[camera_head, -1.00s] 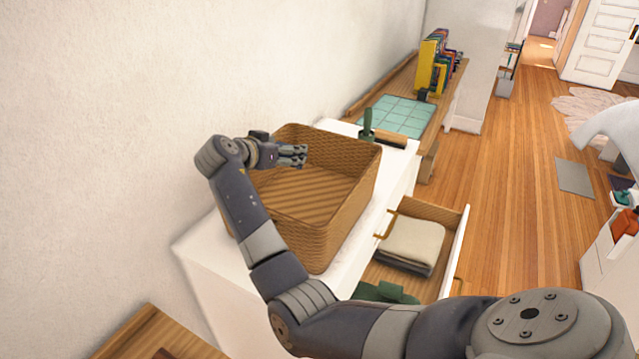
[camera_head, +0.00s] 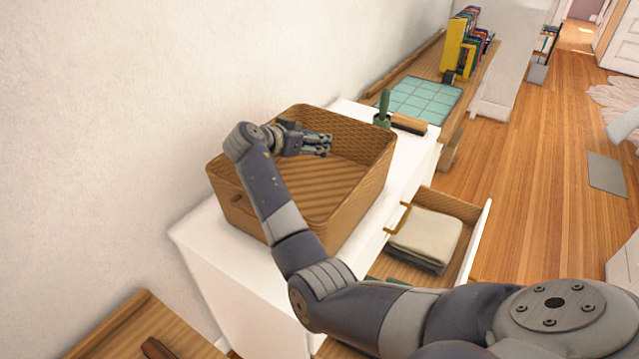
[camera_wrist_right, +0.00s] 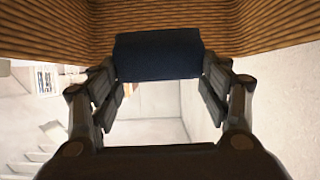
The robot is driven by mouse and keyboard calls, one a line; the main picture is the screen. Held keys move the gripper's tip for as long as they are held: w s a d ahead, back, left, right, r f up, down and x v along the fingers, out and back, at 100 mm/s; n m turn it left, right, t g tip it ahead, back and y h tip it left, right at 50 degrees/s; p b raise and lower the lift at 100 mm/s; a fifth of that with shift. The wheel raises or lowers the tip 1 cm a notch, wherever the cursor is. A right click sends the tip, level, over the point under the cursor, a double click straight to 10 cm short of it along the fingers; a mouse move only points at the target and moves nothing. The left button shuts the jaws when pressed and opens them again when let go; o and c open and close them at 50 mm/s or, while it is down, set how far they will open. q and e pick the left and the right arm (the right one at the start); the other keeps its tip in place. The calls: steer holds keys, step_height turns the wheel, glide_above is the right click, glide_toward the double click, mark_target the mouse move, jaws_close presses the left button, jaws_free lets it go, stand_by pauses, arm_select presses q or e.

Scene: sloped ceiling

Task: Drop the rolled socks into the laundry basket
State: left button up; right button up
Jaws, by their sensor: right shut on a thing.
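The laundry basket (camera_head: 368,190), brown and woven, stands upright on top of a white dresser. My right gripper (camera_head: 328,145) reaches over its left side, with the fingers over the basket opening. In the right wrist view my right gripper (camera_wrist_right: 160,95) is shut on the rolled socks (camera_wrist_right: 158,55), a dark blue roll between the fingertips. Woven basket wall (camera_wrist_right: 200,15) fills the top of that view. The socks cannot be made out in the head view. My left gripper is not in view.
The white dresser (camera_head: 205,250) has an open drawer (camera_head: 472,245) with folded cloth (camera_head: 428,235). A green-handled object (camera_head: 383,108) and a brush-like item (camera_head: 408,124) lie beyond the basket. Wall is close at left.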

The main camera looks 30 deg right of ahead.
steer(key=shift+f, duration=0.3)
steer(key=shift+s+a+r, duration=0.1)
steer(key=shift+a+r, duration=0.05)
steer(key=shift+a, duration=0.1)
steer(key=o, duration=1)
steer(key=shift+c, duration=0.2)
steer(key=shift+o, duration=0.7)
steer(key=shift+d, duration=0.15)
steer(key=v, duration=0.7)
steer(key=shift+a, duration=0.3)
